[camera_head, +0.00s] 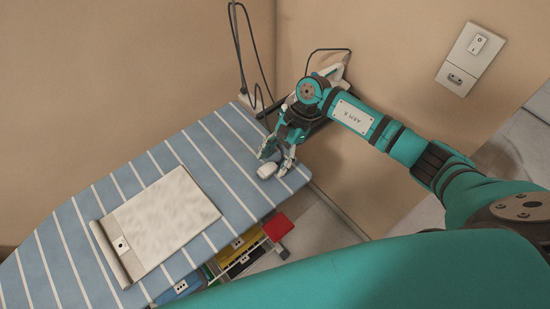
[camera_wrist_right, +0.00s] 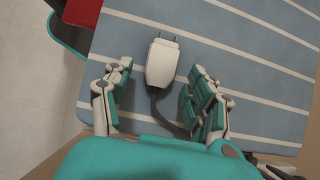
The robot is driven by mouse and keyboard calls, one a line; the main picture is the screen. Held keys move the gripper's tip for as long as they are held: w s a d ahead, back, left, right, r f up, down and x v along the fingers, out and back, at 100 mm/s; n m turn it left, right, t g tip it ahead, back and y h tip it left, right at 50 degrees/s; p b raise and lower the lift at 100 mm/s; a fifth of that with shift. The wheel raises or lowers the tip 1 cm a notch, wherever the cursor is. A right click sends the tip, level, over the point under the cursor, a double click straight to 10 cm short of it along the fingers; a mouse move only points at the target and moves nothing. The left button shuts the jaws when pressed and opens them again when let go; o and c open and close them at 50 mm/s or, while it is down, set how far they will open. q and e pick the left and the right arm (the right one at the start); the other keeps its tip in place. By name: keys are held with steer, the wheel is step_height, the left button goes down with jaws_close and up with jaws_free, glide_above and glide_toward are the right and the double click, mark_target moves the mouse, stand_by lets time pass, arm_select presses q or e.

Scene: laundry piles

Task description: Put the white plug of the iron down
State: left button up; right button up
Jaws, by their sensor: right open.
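The white plug (camera_head: 266,171) lies on the striped blue ironing board (camera_head: 215,150) near its right end. In the right wrist view the white plug (camera_wrist_right: 162,62) shows two metal pins pointing away from me and a dark cord leading back between the fingers. My right gripper (camera_head: 279,158) is open at the plug; in the wrist view its fingers (camera_wrist_right: 158,88) stand on either side, apart from the plug. The iron (camera_head: 328,75) seems to stand behind my right gripper, mostly hidden by it. My left gripper is not in view.
A folded pale cloth (camera_head: 165,222) lies on the board's left half. A wall panel with a switch and socket (camera_head: 471,58) is at upper right. A dark cord (camera_head: 238,45) hangs by the wall. Coloured boxes (camera_head: 240,250) sit below the board's front edge.

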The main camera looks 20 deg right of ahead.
step_height(320, 180, up, 2)
steer(key=p, duration=0.2)
steer(key=shift+p, duration=0.35)
steer(key=shift+w+d+r+b, duration=0.3)
steer(key=shift+d+b, duration=0.25)
steer(key=shift+b, duration=0.45)
steer(key=b+v, duration=0.2)
steer(key=v, duration=0.8)
steer(key=shift+r+b, duration=0.15)
steer(key=shift+b, duration=0.2)
steer(key=shift+s, duration=0.1)
